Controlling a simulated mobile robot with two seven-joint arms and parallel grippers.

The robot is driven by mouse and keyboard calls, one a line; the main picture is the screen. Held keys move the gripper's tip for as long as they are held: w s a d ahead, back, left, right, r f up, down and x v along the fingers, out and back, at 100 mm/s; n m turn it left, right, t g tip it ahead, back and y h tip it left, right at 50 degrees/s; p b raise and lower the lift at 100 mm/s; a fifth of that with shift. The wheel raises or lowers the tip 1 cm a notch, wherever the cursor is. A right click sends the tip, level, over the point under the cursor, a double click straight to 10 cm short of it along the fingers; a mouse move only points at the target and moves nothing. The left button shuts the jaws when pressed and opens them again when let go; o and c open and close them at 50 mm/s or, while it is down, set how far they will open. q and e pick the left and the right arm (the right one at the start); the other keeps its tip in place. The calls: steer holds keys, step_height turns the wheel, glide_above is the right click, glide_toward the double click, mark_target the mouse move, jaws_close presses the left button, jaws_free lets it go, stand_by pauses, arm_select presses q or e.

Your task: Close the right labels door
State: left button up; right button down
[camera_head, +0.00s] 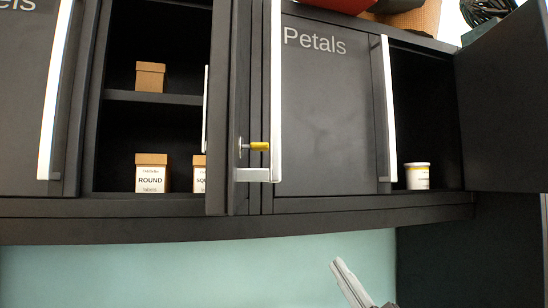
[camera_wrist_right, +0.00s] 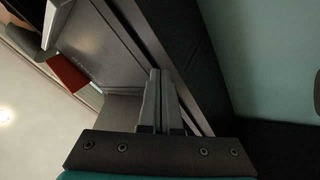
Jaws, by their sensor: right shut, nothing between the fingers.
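The right labels door (camera_head: 240,60) is dark grey and stands open, seen nearly edge-on in the head view. Its long white handle (camera_head: 276,90) is on its right side, with a yellow-ended key or knob (camera_head: 258,146) beside it. My right gripper (camera_head: 338,264) is below the cabinet, right of and lower than the door, in front of the teal wall, apart from the handle. The right wrist view shows its fingers (camera_wrist_right: 158,75) together and empty, with dark cabinet panels beyond; I cannot tell which door they belong to. My left gripper is not in view.
The open labels compartment holds a plain box (camera_head: 150,76), a ROUND box (camera_head: 151,174) and a partly hidden box (camera_head: 199,174). The Petals door (camera_head: 325,110) is shut. Right of it, an open compartment holds a white jar (camera_head: 417,176); its door (camera_head: 505,105) stands open.

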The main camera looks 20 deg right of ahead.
steer(key=s+a+r+n+g+y, duration=0.2)
steer(key=s+r+n+g+y, duration=0.45)
steer(key=n+y, duration=0.5)
steer(key=s+a+r+n+g+y, duration=0.2)
steer(key=s+r+n+g+y, duration=0.2)
steer(key=r+n+g+y, duration=0.75)
steer(key=n+g+h, duration=0.2)
steer(key=n+h, duration=0.8)
steer(key=n, duration=0.5)
glide_toward(236, 158)
steer(key=p+x, duration=0.2)
steer(key=x, duration=0.4)
steer(key=shift+w+r+p, duration=0.1)
steer(key=shift+w+p, duration=0.05)
steer(key=shift+p, duration=0.25)
steer(key=shift+w+a, duration=0.1)
steer(key=shift+a, duration=0.3)
